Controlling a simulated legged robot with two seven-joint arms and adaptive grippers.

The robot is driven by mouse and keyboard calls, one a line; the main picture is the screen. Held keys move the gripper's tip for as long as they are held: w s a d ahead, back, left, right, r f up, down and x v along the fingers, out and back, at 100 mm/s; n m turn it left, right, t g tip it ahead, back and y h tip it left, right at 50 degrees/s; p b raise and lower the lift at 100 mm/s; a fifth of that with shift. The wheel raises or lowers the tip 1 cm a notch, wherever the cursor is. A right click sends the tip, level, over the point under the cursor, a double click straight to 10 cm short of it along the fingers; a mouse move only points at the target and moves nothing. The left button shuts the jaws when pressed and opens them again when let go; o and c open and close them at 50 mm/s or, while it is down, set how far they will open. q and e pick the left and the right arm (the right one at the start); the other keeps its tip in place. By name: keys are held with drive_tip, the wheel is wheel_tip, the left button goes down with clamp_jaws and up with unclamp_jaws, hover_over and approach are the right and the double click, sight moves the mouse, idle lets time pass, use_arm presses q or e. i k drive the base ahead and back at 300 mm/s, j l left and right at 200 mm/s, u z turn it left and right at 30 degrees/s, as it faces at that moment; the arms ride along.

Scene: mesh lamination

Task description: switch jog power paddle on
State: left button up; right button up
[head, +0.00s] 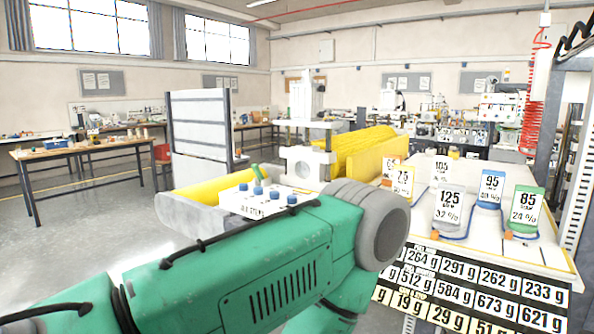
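A white control panel (238,203) with several blue knobs stands at the centre, just beyond a large green arm link. I cannot tell for sure whether this lever is the jog power paddle. The panel's front lettering is partly covered by the green link and too small to read fully. The green link with its grey round joint comes in from the lower left and seems to be my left arm. Neither gripper is in view.
A yellow roll (362,148) lies behind the panel beside a white machine block (305,165). To the right, a white table (480,240) holds numbered cards, with a weight chart (478,285) on its front. A workbench (85,148) stands far left; the floor (110,225) before it is clear.

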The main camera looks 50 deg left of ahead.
sight(257, 171)
drive_tip(key=u, duration=1.85)
